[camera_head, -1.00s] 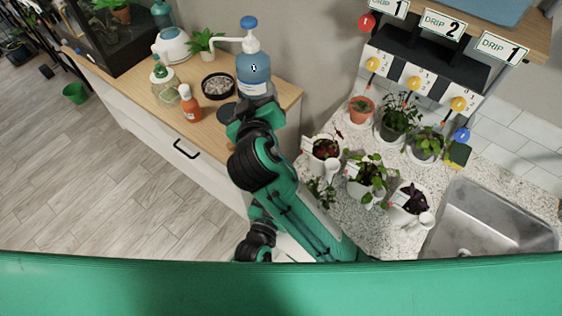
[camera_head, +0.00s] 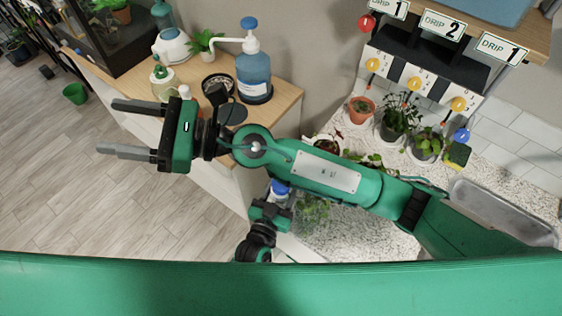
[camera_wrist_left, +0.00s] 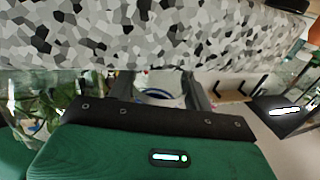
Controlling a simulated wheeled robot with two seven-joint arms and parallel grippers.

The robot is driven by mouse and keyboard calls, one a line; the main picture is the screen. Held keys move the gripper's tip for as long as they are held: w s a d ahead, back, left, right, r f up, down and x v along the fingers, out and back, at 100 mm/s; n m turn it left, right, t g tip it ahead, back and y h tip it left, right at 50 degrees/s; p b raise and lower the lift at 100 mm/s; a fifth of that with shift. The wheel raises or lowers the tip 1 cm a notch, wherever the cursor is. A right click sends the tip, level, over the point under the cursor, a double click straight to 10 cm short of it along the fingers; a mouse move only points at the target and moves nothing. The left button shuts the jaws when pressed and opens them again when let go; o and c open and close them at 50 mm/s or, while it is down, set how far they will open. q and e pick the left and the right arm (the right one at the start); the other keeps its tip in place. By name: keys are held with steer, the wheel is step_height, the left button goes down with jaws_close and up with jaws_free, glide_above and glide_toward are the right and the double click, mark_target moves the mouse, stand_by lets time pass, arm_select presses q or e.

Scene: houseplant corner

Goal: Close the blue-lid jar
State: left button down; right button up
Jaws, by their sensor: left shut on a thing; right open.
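A small pale jar with a blue lid (camera_head: 280,188) shows in the head view at lower middle, just below my right forearm. My left gripper (camera_head: 270,208) is shut on it, upright or nearly so. I cannot tell whether the lid is fully seated. In the left wrist view, part of the jar with a blue ring (camera_wrist_left: 163,98) sits between the two dark fingers; the rest is hidden behind the gripper body. My right gripper (camera_head: 108,127) is open and empty, its fingers pointing left over the cabinet's front edge, apart from the jar.
The wooden cabinet top (camera_head: 284,98) holds a blue pump bottle (camera_head: 253,70), a spray bottle (camera_head: 160,78) and a dish of pebbles (camera_head: 217,82). Potted plants (camera_head: 398,118) and a sink (camera_head: 500,208) are at right.

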steer(key=s+f+n+g+h, duration=0.35)
steer(key=f+n+h, duration=0.25)
steer(key=f+n, duration=0.25)
steer(key=n+t+h, duration=0.5)
steer(key=n+h, duration=1)
steer(key=h, duration=0.1)
glide_above(281, 183)
step_height(281, 183, down, 15)
steer(key=shift+d+f, duration=0.1)
steer(key=shift+f, duration=0.1)
steer(key=shift+f, duration=4.05)
